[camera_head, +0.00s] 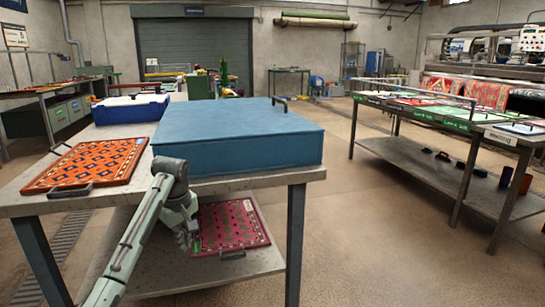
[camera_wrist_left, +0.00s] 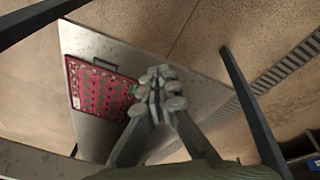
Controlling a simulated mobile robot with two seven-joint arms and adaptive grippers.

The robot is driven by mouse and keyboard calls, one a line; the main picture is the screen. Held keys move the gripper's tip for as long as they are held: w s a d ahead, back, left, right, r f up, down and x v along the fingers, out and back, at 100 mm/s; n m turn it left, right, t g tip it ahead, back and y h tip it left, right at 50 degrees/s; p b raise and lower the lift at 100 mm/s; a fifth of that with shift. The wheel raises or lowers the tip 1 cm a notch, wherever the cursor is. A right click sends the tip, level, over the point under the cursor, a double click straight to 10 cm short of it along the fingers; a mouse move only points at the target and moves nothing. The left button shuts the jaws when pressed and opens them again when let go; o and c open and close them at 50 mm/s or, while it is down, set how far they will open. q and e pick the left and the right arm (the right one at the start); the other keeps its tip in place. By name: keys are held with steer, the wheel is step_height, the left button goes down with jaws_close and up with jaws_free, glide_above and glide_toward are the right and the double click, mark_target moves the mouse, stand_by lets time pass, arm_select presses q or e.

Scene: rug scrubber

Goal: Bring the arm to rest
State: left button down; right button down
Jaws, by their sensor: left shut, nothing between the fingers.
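My left arm comes in from the bottom left in the head view. Its gripper (camera_head: 189,238) hangs in front of the table edge, just left of the pink-red rug panel on the lower shelf. In the left wrist view the fingers (camera_wrist_left: 160,84) are together and hold nothing, with the shelf below them. My right gripper shows in neither view.
The table (camera_head: 245,180) carries an orange patterned rug panel (camera_head: 88,164), a large blue block (camera_head: 240,137) and a blue case (camera_head: 130,109). The pink-red rug panel (camera_head: 232,226) lies on the lower shelf (camera_head: 190,276). A second table (camera_head: 440,180) stands right; floor between is clear.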

arm_select(q)
steer(key=s+a+f+n+g+y, duration=0.1)
steer(key=s+a+f, duration=0.45)
steer(key=a, duration=0.25)
steer(key=s+a+f+n+g, duration=0.1)
steer(key=s+a+f, duration=0.45)
steer(key=a, duration=0.25)
steer(key=w+a+r+m+t+y, duration=0.1)
steer(key=w+r+m+t, duration=0.35)
steer(key=w+m, duration=0.3)
steer(key=w+a+r+m+t+y, duration=0.1)
steer(key=w+r+m+t, duration=0.4)
steer(key=w, duration=0.4)
steer(key=s+d+f+m+g+h, duration=0.15)
steer(key=s+d+f, duration=0.25)
steer(key=s+f, duration=0.7)
steer(key=s+d+f+g, duration=0.3)
steer(key=s+d+f, duration=0.1)
steer(key=s+f, duration=0.75)
steer(key=s+d+f+g, duration=0.1)
steer(key=s+d+f, duration=0.1)
steer(key=s+f, duration=0.2)
steer(key=s+d+f+g+h, duration=0.1)
steer(key=s+f, duration=0.3)
steer(key=s, duration=0.7)
steer(key=s+d+f+g, duration=0.1)
steer(key=s+d+f, duration=0.2)
steer(key=s, duration=0.5)
steer(key=shift+f, duration=0.6)
